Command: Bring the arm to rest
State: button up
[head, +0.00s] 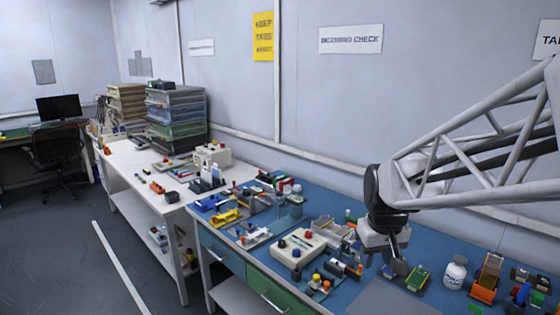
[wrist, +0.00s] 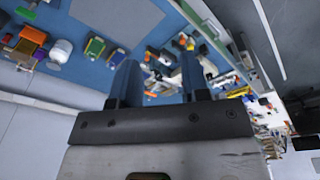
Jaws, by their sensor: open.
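My gripper (head: 393,268) hangs at the end of my arm over the blue-topped bench (head: 352,291), on the right in the head view. In the wrist view my gripper (wrist: 158,82) shows as two dark fingers with a gap between them. The jaws are open, and nothing shows held between them. The exact height of the fingertips above the bench is hard to tell.
A green board (head: 418,277), a white bottle (head: 455,273) and an orange holder (head: 487,278) stand right of my gripper. A cream box with knobs (head: 299,247) is to its left. A bare grey mat (head: 393,299) lies in front.

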jog(key=s+a+m+t, duration=0.1)
jog(key=s+a, duration=0.1)
jog(key=s, duration=1.7)
jog(key=shift+a+r+m, duration=0.3)
jog(key=shift+r, duration=0.15)
dwell(1.9)
